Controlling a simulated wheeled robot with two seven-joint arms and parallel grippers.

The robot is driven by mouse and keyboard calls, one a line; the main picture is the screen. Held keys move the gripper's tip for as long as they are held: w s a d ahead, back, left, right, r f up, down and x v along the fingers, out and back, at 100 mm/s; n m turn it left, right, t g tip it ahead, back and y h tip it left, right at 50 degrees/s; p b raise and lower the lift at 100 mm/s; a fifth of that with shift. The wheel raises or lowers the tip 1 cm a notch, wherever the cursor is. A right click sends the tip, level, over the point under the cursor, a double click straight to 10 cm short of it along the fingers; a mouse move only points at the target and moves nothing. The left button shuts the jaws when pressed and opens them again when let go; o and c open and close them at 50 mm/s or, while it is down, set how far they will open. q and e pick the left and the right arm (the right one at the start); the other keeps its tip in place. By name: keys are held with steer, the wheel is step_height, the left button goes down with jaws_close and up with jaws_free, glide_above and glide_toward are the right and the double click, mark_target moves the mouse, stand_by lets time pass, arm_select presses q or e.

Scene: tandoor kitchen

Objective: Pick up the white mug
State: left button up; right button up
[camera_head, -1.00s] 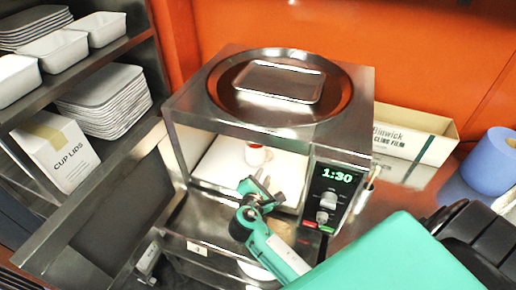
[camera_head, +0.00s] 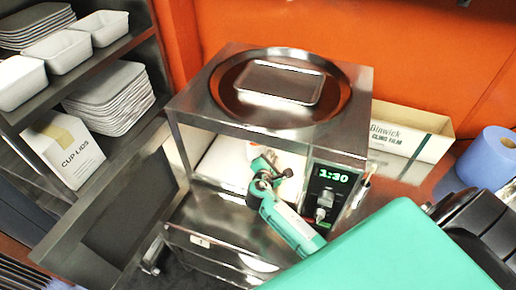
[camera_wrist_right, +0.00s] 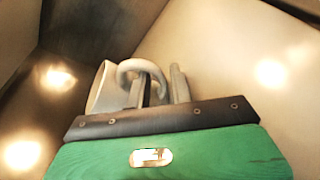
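The white mug (camera_wrist_right: 103,88) is inside the microwave oven (camera_head: 190,140), mostly hidden behind my right gripper in the head view. In the right wrist view its curved handle (camera_wrist_right: 130,66) faces my right gripper (camera_wrist_right: 160,88). One finger appears to be inside the handle loop and the other outside it, so the fingers straddle the handle's outer bar. The fingers are close together, but I cannot tell whether they press on the handle. The mug appears to rest on the oven floor. My left gripper is not in view.
The oven walls are close around my right gripper. A round tray (camera_head: 232,108) with a small rectangular tray (camera_head: 280,82) sits on top. The control panel (camera_head: 330,188) is right of the opening. A shelf with white tubs (camera_head: 55,55) stands left; a cling film box (camera_head: 408,140) is right.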

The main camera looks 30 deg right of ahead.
jaws_close()
steer(key=shift+r, duration=0.1)
stand_by(0.4)
steer(key=shift+s+a+r+b, duration=0.15)
steer(key=shift+r+b, duration=0.1)
steer(key=shift+b, duration=0.35)
step_height(320, 180, up, 6)
steer(key=r+b, duration=0.1)
steer(key=b, duration=0.1)
steer(key=s+a+b, duration=0.5)
steer(key=s+a, duration=0.7)
steer(key=a, duration=0.3)
steer(key=shift+s+f+b, duration=0.3)
steer(key=shift+s+f, duration=0.05)
